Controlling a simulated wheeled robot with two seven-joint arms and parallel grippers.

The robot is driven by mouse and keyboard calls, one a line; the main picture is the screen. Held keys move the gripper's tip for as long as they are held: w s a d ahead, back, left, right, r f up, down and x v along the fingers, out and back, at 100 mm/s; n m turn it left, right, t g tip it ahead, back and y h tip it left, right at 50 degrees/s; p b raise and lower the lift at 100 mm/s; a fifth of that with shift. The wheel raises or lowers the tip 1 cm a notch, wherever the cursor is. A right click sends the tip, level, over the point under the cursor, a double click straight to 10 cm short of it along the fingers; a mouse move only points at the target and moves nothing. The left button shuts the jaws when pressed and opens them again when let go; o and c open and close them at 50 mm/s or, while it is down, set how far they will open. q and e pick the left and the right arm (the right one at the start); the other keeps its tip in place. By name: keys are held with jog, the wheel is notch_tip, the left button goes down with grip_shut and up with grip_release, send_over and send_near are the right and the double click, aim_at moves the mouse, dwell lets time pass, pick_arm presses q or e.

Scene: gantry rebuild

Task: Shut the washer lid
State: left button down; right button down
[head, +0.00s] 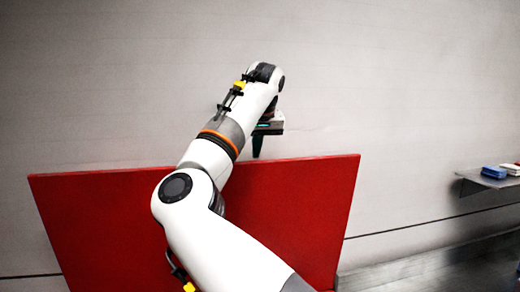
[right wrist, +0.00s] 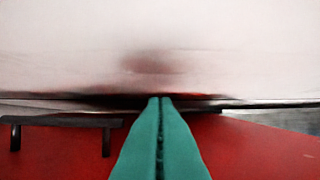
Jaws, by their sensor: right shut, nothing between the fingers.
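The washer lid is a large red panel (head: 300,215) that stands raised in front of the wall in the head view. My right arm reaches across it from below. In the right wrist view the red lid (right wrist: 255,145) fills the lower part, with a dark bar-like handle (right wrist: 65,121) at left. The teal fingers of my right gripper (right wrist: 160,100) are together and empty. I cannot tell whether they touch the lid. My left gripper is out of view.
A pale wall (head: 420,80) stands behind the lid. A small shelf (head: 475,180) at the right holds a blue item (head: 494,172) and a white item (head: 511,169). The space above the lid and between it and the shelf looks clear.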

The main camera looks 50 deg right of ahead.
jog(key=s+a, duration=0.2)
jog(key=s, duration=0.1)
jog(key=shift+s+a+p, duration=0.1)
jog(key=shift+a+p, duration=0.2)
jog(key=shift+a, duration=0.1)
jog(key=shift+d+f, duration=0.1)
jog(key=shift+f, duration=0.05)
